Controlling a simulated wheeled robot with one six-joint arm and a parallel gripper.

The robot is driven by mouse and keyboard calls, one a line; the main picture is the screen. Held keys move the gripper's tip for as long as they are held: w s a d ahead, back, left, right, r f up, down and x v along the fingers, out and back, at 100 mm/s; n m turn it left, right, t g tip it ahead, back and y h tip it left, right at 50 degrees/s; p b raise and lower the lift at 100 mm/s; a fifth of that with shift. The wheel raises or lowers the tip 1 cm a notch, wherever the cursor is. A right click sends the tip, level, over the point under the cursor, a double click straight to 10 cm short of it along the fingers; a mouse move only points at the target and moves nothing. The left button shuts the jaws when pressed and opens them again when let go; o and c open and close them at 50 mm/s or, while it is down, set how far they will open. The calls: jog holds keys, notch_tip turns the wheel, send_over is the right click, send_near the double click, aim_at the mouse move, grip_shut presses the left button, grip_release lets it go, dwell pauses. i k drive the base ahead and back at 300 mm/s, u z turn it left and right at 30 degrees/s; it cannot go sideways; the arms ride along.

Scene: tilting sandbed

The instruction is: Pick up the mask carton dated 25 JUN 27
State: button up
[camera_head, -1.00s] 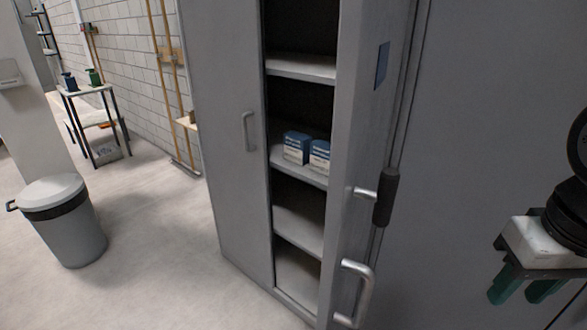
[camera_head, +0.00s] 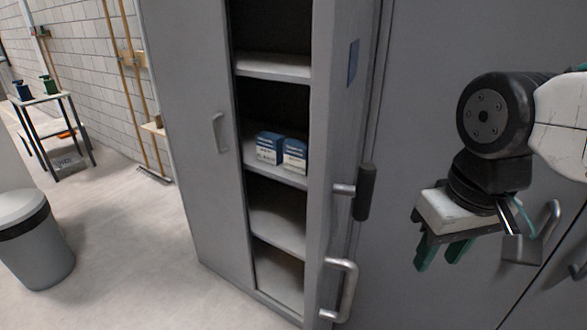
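Two blue-and-white cartons stand side by side on a middle shelf of the open grey cabinet (camera_head: 200,180): a left carton (camera_head: 268,148) and a right carton (camera_head: 294,154). Their printing is too small to read, so I cannot tell which is dated 25 JUN 27. My gripper (camera_head: 441,257) hangs at the right, outside the cabinet and well apart from the cartons, with its green fingers pointing down. There is a gap between the fingers and nothing between them.
An open cabinet door (camera_head: 345,120) with a bar handle (camera_head: 340,290) stands between my gripper and the shelves. A grey bin (camera_head: 33,240) is at the left. A small table (camera_head: 50,100) with pump bottles stands behind it. The floor before the cabinet is clear.

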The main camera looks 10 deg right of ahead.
aim_at(269, 146)
jog(key=k, duration=0.5)
jog(key=u, duration=1.8)
jog(key=i, duration=3.4)
jog(key=z, duration=3.8)
